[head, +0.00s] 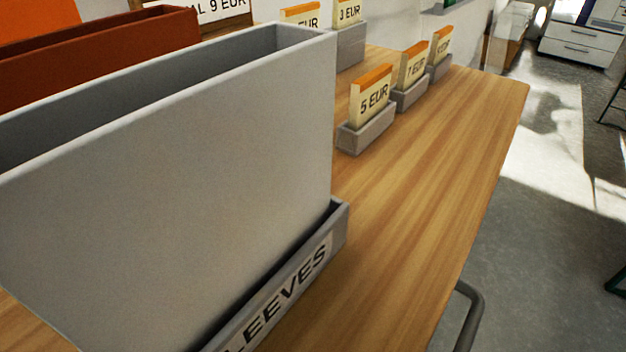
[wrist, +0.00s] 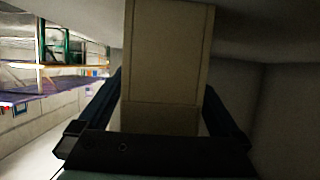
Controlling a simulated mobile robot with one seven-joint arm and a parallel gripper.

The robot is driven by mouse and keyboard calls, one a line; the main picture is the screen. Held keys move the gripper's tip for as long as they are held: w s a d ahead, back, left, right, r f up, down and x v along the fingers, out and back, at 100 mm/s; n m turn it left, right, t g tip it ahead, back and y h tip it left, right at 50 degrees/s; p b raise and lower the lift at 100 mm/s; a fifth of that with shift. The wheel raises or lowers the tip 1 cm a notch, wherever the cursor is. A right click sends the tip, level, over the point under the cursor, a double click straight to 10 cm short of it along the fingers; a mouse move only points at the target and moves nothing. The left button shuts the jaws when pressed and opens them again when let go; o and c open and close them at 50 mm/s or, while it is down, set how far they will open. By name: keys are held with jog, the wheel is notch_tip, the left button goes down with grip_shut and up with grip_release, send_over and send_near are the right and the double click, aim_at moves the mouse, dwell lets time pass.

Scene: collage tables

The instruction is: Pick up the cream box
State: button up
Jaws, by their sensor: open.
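In the wrist view a plain beige, cream-like box (wrist: 167,55) runs from the top edge down between the two dark fingers of my gripper (wrist: 165,100). The gripper is open, with one finger on each side of the box. I cannot tell whether either finger touches it. Its far end is out of view. My gripper does not show in the head view. There, cream blocks with orange tops and price labels, such as one marked 5 EUR (head: 371,100), stand in grey holders. I cannot tell whether the box between my fingers shows in the head view.
A tall grey open bin (head: 190,180) in a grey tray marked "LEEVES" (head: 285,292) fills the left of the head view. A rust-coloured bin (head: 100,48) stands behind it. The wooden table (head: 430,170) is clear at front right. Grey surfaces (wrist: 285,110) lie close in the wrist view.

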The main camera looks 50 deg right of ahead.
jog(key=c, duration=1.5)
